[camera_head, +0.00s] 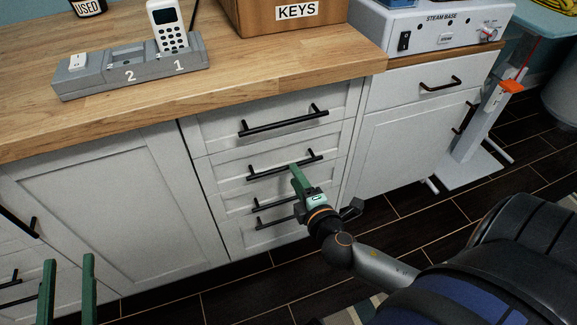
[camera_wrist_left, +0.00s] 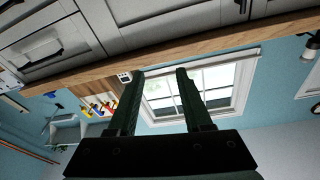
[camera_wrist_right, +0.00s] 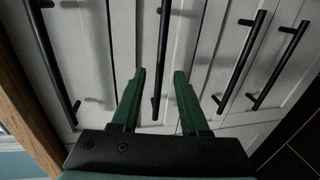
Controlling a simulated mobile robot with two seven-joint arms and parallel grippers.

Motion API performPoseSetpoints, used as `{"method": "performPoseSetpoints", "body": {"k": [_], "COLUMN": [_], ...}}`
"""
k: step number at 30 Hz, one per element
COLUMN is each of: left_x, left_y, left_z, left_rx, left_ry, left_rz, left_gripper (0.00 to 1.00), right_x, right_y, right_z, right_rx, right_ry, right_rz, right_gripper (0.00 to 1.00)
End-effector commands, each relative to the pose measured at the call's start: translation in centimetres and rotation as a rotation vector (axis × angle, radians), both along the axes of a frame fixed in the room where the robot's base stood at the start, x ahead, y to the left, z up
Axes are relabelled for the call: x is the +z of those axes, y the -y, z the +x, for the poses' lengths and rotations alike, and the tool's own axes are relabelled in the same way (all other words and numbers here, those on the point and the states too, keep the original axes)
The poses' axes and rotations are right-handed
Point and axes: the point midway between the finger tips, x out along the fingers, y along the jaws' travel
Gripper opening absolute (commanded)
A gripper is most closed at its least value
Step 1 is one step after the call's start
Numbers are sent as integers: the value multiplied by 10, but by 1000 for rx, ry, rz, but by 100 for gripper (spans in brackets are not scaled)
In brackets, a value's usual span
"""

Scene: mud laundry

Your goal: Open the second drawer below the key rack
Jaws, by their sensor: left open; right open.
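The box marked KEYS (camera_head: 270,18) sits on the wooden counter above a stack of white drawers. The second drawer (camera_head: 235,163) down has a black bar handle (camera_head: 265,169) and looks closed.
The top drawer's handle (camera_head: 285,121) is just above, and the lower handles (camera_head: 275,203) are close below. The counter edge (camera_head: 200,117) overhangs the drawers. A white cabinet (camera_head: 415,125) stands to the right. The dark floor (camera_head: 240,295) in front is partly clear.

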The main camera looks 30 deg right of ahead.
Motion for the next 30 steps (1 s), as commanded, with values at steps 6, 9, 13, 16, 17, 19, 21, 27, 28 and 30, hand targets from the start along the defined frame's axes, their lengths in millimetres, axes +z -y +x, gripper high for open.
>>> {"method": "performPoseSetpoints", "body": {"k": [6,9,13,16,17,19,21,27,28,30], "left_x": [18,23,31,36,38,40,40,39,39,38], "left_y": [1,2,3,3,3,3,3,3,3,3], "left_z": [-3,-5,-7,-7,-8,-8,-8,-8,-8,-8], "left_rx": [-11,-14,-19,-21,-22,-22,-22,-22,-22,-21], "left_ry": [79,107,137,152,156,163,163,160,159,157], "left_rz": [0,2,-1,-2,-2,-4,-3,-2,-2,0], "left_gripper": [50,50,50,50,50,50,50,50,50,50], "right_x": [-7,-9,-11,-11,-11,-11,-11,-11,-11,-11], "right_y": [8,10,12,12,12,12,12,12,12,12], "right_z": [33,42,49,51,51,51,51,50,50,50], "right_rx": [0,0,0,0,0,0,0,0,0,0], "right_ry": [2,1,-1,-2,-2,-2,-2,-1,-1,-1], "right_rz": [-1,-1,0,0,0,0,0,0,0,0], "right_gripper": [44,44,44,44,44,44,44,28,24,16]}}
